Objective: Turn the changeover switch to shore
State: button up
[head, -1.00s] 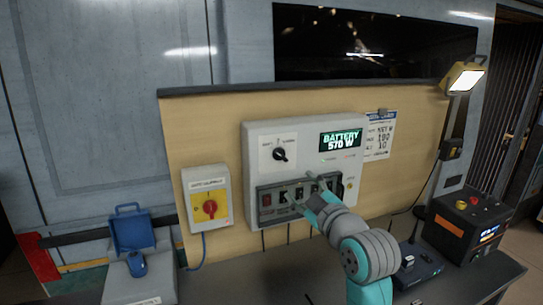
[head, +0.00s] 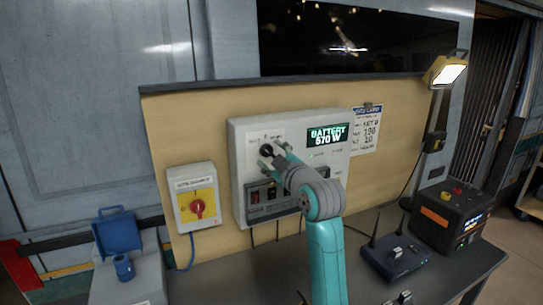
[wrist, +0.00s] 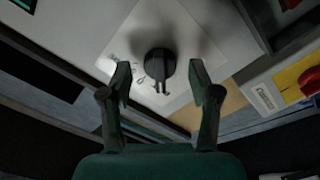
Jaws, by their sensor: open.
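The changeover switch is a black rotary knob (wrist: 159,64) on a white plate (wrist: 190,38), in the upper middle of the wrist view. In the head view the knob (head: 267,149) shows at the upper left of the grey panel (head: 240,133), partly hidden by my gripper (head: 273,157). The plate's lettering is too small or covered to read. In the wrist view my gripper (wrist: 165,82) is open, with one finger on each side of the knob and gaps between. Whether the fingertips reach around it in depth is unclear.
Breakers (head: 262,194) sit below the knob, partly behind my arm. A blue socket cover (head: 117,234), router (head: 392,256), power unit (head: 449,222) and lamp (head: 446,72) stand around.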

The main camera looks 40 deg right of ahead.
jog(key=shift+w+d, duration=0.1)
jog(key=shift+w, duration=0.25)
jog(key=c, duration=1.1)
jog(key=shift+c, duration=0.2)
